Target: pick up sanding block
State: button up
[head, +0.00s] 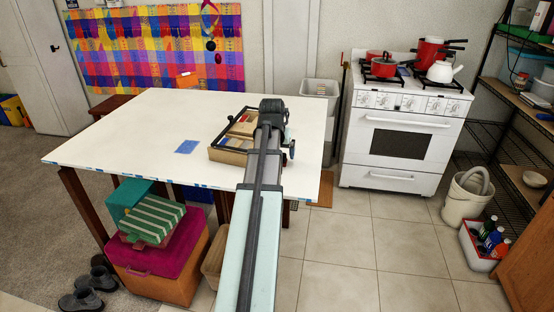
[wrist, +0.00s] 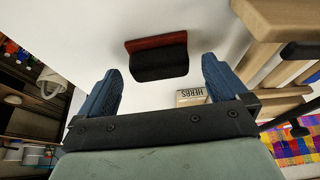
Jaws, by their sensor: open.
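A block with a red-brown edge and a dark, rounded body, which looks like the sanding block (wrist: 160,67), lies on the white surface in the wrist view. My gripper (wrist: 161,84) is open, with its two blue fingers spread wide to either side of the block in the picture. Nothing is held between them. A gap seems to remain between the fingertips and the block, but its depth is hard to tell. In the head view my own arm covers the gripper, and I cannot make out the block there.
A wooden crate (head: 228,156) with items inside stands on the white table (head: 130,135), left of my arm. A flat blue piece (head: 186,146) lies further left. A box lettered HERBS (wrist: 191,97) is near the right finger. The table's left part is mostly clear.

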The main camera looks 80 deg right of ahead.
jog(key=shift+x, duration=0.95)
jog(key=c, duration=1.1)
